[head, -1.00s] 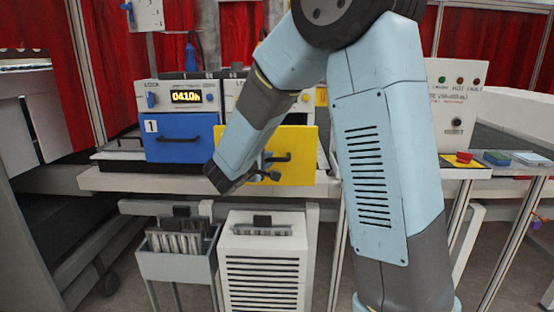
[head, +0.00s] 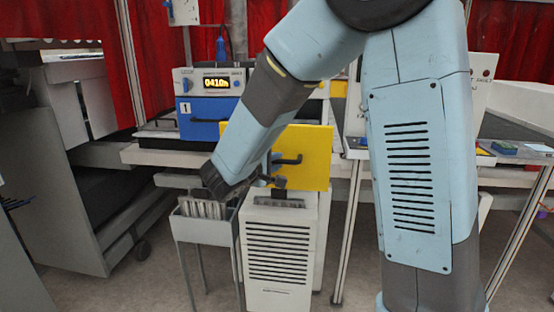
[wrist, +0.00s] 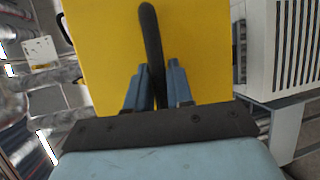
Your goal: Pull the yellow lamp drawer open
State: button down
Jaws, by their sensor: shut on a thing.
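The yellow lamp drawer (head: 312,150) shows in the head view as a flat yellow front with a dark bar handle (head: 288,159). Its front stands lower in the picture and nearer to me than the blue drawer's front, so it looks pulled out. My gripper (head: 270,168) reaches it from the left, partly hidden behind my own wrist. In the wrist view, the yellow front (wrist: 100,50) fills the middle and my gripper's two blue fingers (wrist: 157,80) are closed on either side of the dark handle (wrist: 150,35). The drawer's inside is hidden.
A blue drawer (head: 196,120) marked 1 sits to the left under a lit display (head: 216,83). The bench edge (head: 160,158) runs behind. Floor at lower left is open.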

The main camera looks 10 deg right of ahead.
jog(key=shift+s+a+f, duration=0.15)
jog(key=shift+s+f, duration=0.05)
jog(key=shift+s, duration=0.15)
jog(key=c, duration=1.3)
grip_release()
jog(key=shift+w, duration=0.1)
jog(key=shift+o, duration=1)
jog(key=shift+r, duration=0.1)
jog(key=v, duration=1.3)
jog(key=shift+s+a, duration=0.2)
